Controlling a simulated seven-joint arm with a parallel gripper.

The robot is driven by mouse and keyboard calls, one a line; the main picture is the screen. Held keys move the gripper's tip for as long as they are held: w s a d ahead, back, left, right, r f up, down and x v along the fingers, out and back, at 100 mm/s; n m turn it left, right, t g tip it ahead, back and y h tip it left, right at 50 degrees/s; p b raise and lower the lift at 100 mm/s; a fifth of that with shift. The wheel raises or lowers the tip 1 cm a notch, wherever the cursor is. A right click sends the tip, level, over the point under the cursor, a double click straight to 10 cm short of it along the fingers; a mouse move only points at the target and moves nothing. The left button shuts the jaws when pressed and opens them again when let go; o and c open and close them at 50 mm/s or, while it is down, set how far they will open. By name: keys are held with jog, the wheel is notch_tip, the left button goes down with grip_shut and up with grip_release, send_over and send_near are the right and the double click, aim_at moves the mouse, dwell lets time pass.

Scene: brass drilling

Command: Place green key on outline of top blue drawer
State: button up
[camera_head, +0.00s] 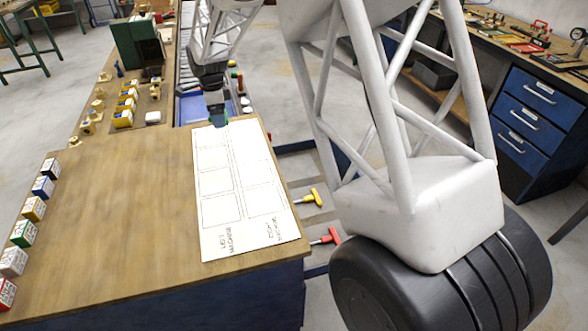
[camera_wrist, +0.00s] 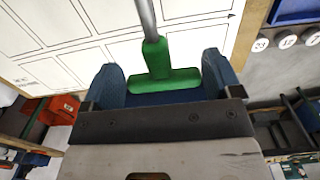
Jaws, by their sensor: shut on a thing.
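The green key shows in the wrist view as a T-shaped green handle (camera_wrist: 165,82) with a grey metal shaft (camera_wrist: 147,18) pointing away from me. My gripper (camera_wrist: 162,72) has its blue fingers on either side of the handle and is shut on it. In the head view my gripper (camera_head: 217,113) is small, above the far end of a white outlined sheet (camera_head: 222,222). Blue drawers are stacked in a cabinet at the right; the top one (camera_head: 539,90) is shut. I cannot make out a key outline on it.
The sheet lies on a wooden bench (camera_head: 110,200). Coloured boxes (camera_head: 34,209) line its left edge. A yellow-handled key (camera_head: 312,198) and a red-handled key (camera_head: 328,237) stick out beside the bench's right side. White round items (camera_wrist: 287,40) show at the wrist view's right.

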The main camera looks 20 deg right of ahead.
jog(key=w+d, duration=0.3)
jog(key=d, duration=1.3)
send_over(304, 166)
notch_tip(304, 166, down, 19)
jog(key=shift+f, duration=0.6)
jog(key=shift+f, duration=0.15)
jog(key=shift+f, duration=3)
jog(key=shift+f, duration=1.9)
jog(key=shift+f, duration=0.1)
